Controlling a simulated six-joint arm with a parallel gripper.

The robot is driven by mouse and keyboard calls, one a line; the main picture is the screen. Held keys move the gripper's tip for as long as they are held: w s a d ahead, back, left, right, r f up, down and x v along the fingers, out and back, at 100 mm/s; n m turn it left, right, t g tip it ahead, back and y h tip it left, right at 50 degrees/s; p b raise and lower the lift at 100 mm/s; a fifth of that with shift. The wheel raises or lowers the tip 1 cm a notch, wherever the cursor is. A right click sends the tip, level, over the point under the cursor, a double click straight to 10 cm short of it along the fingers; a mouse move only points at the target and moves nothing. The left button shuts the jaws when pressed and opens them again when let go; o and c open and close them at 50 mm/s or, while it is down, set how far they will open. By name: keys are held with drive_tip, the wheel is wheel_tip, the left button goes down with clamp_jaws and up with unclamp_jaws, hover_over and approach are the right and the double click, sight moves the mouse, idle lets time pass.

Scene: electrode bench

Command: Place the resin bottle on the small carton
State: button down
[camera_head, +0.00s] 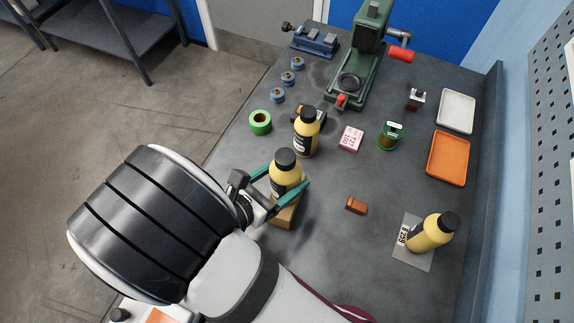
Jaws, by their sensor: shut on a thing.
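My gripper (287,180), with teal fingers, is shut around a yellow bottle (284,168) with a black cap, which it holds upright. The bottle is directly over a small brown carton (285,216), whose side shows below the fingers. Whether the bottle's base touches the carton is hidden by the fingers. A second yellow bottle (304,143) with a black cap stands just behind. A third yellow bottle (427,235) is at the right, on a grey labelled sheet (415,262). I cannot read which label says resin.
A green tape roll (260,122), a pink box (351,138), a green spool (390,136) and a brown block (356,205) lie around. An orange tray (447,158) and white tray (456,111) are at the right. A green press (362,60) stands at the back.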

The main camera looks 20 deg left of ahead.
unclamp_jaws()
drive_tip(key=shift+f, duration=0.1)
drive_tip(key=shift+s+a+r, duration=0.1)
drive_tip(key=shift+r, duration=0.1)
drive_tip(key=v, duration=1.1)
drive_tip(key=shift+s+r, duration=0.2)
drive_tip(key=shift+s, duration=0.1)
